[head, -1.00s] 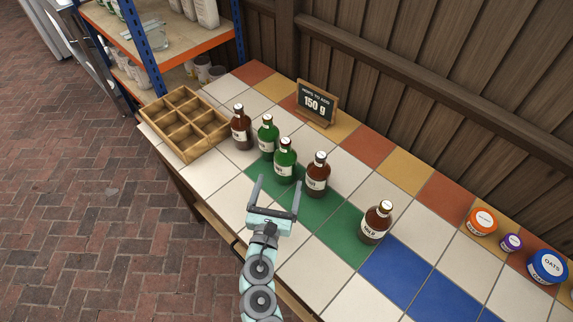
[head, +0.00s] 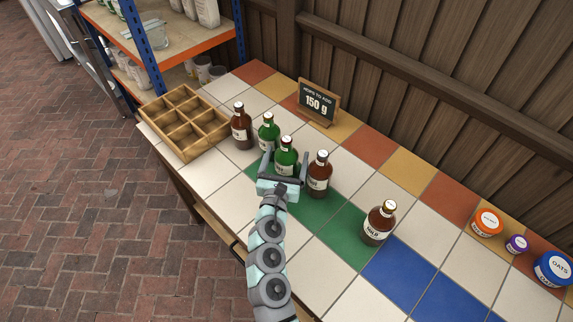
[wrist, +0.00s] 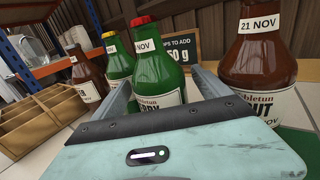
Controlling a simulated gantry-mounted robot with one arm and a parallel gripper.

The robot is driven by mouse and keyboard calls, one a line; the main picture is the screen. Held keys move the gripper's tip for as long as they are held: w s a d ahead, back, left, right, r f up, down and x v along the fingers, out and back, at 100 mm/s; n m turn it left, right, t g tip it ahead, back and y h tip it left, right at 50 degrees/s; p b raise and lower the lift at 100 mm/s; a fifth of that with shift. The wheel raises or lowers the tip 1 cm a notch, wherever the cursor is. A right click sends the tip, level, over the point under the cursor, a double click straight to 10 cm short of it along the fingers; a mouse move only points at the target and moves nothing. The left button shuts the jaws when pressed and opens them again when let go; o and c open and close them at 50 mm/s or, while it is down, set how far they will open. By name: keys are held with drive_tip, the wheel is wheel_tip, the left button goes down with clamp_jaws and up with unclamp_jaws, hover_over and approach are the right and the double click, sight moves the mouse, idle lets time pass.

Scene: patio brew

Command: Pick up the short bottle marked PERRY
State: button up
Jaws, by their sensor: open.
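A green bottle (head: 286,160) with a white-topped, red-edged cap stands upright on the tiled counter. Its label in the wrist view (wrist: 160,70) is partly hidden by my gripper and shows letters ending in "RY". My gripper (head: 286,155) is open, with one finger on each side of this bottle. I cannot tell if the fingers touch it. Another green bottle (head: 268,132), with a yellow-edged cap in the wrist view (wrist: 118,62), stands behind and to the left. Its name is hidden.
A brown bottle (head: 319,175), its label ending in "UT", stands close right of my gripper. Another brown bottle (head: 241,128) stands by the wooden crate (head: 160,112). A brown bottle (head: 379,224) and tubs (head: 487,222) are farther right. A sign (head: 318,103) stands behind.

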drive_tip(key=shift+c, duration=0.5)
clamp_jaws()
idle(0.4)
